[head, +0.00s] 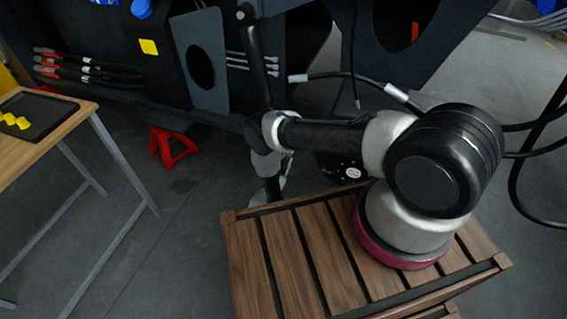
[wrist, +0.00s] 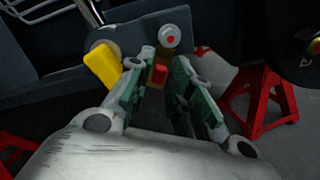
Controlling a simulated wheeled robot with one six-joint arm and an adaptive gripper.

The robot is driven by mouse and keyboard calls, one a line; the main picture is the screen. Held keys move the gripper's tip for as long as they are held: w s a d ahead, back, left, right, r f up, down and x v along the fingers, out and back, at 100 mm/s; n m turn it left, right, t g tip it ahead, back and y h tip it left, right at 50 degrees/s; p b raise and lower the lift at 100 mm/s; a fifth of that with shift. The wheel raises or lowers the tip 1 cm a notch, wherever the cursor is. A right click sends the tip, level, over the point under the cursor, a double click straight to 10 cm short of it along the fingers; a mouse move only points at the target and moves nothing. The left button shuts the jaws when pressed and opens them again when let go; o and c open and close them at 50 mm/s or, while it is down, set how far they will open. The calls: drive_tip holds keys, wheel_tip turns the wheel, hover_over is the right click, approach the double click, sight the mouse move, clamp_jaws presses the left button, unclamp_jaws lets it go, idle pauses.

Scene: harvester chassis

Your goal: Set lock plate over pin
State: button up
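In the wrist view my gripper (wrist: 162,65) has its two green-padded fingers apart, with a gap between the tips. A small red and brown piece (wrist: 160,73) shows in that gap; I cannot tell whether it touches a finger. A round grey pin end with a red centre (wrist: 170,37) shows just beyond the fingertips, on the dark chassis. A yellow plate (wrist: 102,64), probably the lock plate, sits tilted left of the fingers, apart from the pin end. In the head view the chassis (head: 110,45) is at the back, and the fingers are too hidden to make out.
Red stands show in the wrist view (wrist: 262,98) and under the chassis in the head view (head: 172,146). A wooden table (head: 62,125) with a black tray is at the left. A slatted wooden surface (head: 290,250) lies below my arm. Cables hang at the right.

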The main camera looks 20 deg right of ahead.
drive_tip(key=v, duration=1.2)
